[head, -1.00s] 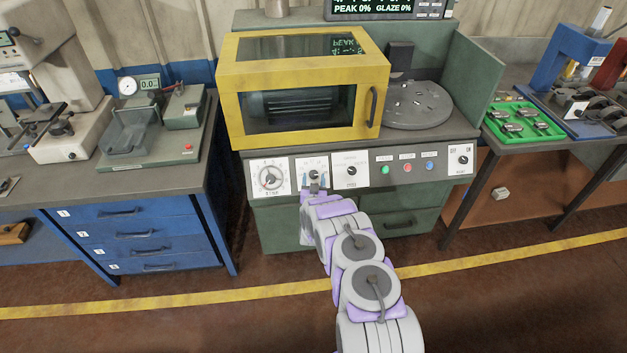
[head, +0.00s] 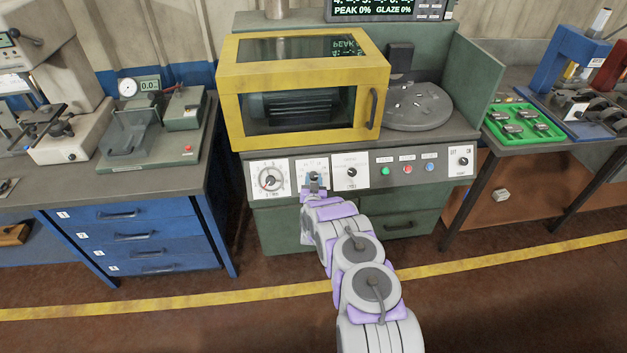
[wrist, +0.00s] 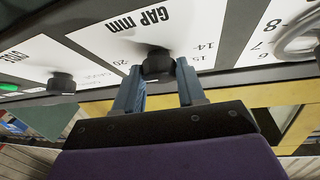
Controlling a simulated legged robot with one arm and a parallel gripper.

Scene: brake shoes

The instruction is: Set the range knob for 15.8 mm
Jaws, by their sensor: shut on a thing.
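A dark round knob (wrist: 157,64) sits on a white plate marked "GAP mm" (wrist: 140,24) in the wrist view. The numbers 14, 15 and 20 show on its scale; the knob's pointer cannot be made out. My gripper (wrist: 158,78) has one blue finger on each side of the knob and is shut on it. In the head view my gripper (head: 314,187) is at the lower part of the second plate (head: 312,165) from the left on the machine's front panel, and largely covers the knob there.
A larger dial (head: 270,179) is left of my gripper. Another knob (head: 351,172), several coloured buttons and a switch knob (head: 462,161) are to the right. A yellow-framed guard box (head: 300,92) stands above the panel. Open floor lies in front.

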